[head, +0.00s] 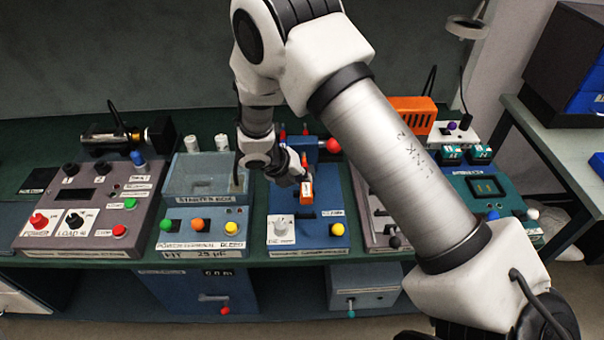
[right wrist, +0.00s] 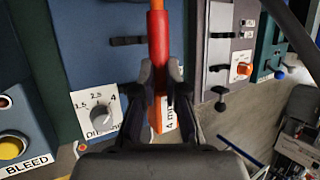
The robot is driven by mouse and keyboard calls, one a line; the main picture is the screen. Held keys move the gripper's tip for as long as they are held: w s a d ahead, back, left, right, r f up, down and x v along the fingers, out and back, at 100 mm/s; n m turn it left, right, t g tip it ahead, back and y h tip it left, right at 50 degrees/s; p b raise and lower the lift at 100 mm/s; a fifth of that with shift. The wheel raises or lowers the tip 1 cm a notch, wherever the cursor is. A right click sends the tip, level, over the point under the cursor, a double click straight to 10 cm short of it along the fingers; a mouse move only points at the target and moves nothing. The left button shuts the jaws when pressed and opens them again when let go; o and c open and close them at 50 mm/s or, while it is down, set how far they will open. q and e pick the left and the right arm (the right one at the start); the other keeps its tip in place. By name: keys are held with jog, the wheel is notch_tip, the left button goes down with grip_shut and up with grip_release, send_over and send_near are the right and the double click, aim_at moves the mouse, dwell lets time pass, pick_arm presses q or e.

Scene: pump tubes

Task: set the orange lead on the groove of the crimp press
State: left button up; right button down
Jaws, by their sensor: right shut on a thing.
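The crimp press (head: 309,233) is the blue unit in the middle of the bench, with a white die dial (head: 281,226) and a yellow button. My right gripper (head: 303,174) is over the press. In the right wrist view my right gripper (right wrist: 157,95) is shut on the orange lead (right wrist: 158,35), a red-orange rod running up the picture. An orange piece with a white "4 m..." label (right wrist: 165,117) shows below the fingers, and also in the head view (head: 307,190). The groove is not clearly visible, and I cannot tell whether the lead touches the press. My left gripper is not in view.
A red ball knob (head: 333,146) stands at the back right of the press. A clear-lidded box (head: 203,176) stands to its left and a grey panel with sliders (head: 377,222) to its right. My right arm covers much of the bench's right side.

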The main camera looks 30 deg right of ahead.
jog(key=shift+a+f+b, duration=0.15)
jog(key=shift+f+b, duration=0.2)
jog(key=shift+f, duration=0.5)
jog(key=shift+f+b, duration=0.6)
jog(key=shift+f, duration=0.35)
jog(key=shift+f+b, duration=1.05)
jog(key=shift+f, duration=0.7)
jog(key=c, duration=1.2)
grip_release()
jog(key=shift+o, duration=0.2)
jog(key=v, duration=1.2)
